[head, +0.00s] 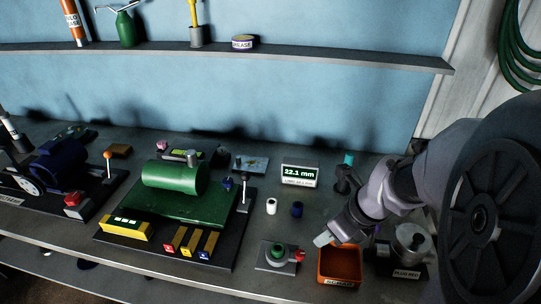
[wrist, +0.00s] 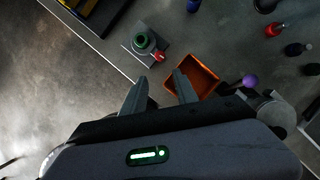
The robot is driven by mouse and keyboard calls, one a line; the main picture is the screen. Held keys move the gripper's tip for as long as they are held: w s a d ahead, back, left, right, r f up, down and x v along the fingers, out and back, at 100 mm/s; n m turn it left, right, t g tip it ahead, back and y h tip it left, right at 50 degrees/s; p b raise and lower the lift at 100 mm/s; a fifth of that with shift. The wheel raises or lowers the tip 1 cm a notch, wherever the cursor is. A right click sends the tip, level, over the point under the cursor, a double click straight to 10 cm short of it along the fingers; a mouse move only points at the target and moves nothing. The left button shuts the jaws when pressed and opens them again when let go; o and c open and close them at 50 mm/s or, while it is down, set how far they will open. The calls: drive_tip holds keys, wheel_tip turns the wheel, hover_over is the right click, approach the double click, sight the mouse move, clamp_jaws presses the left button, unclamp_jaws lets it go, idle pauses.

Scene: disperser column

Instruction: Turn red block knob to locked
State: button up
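A small grey plate (head: 270,262) at the bench front carries a green round part (head: 278,250) with a red knob (head: 299,255) at its right side. The red knob also shows in the wrist view (wrist: 160,56), just beyond my fingertips.
An orange bin (head: 340,279) stands right of the grey plate, close under my gripper. A silver cylinder fixture (head: 411,240) is further right. The green machine (head: 180,195) is to the left. A small display (head: 300,174) reads 22.1 mm. The bench front edge is near the plate.

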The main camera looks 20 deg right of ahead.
drive_tip(key=w+a+n+g+b, duration=0.1)
drive_tip(key=w+a+n+g, duration=0.15)
drive_tip(key=n, duration=0.55)
drive_tip(key=n+g+h+b, duration=0.1)
drive_tip(key=n+g+h, duration=0.1)
drive_tip(key=n, duration=0.8)
hover_over(300, 253)
wheel_tip(300, 253, down, 16)
drive_tip(key=b, duration=0.6)
drive_tip(key=shift+f, duration=0.1)
clamp_jaws()
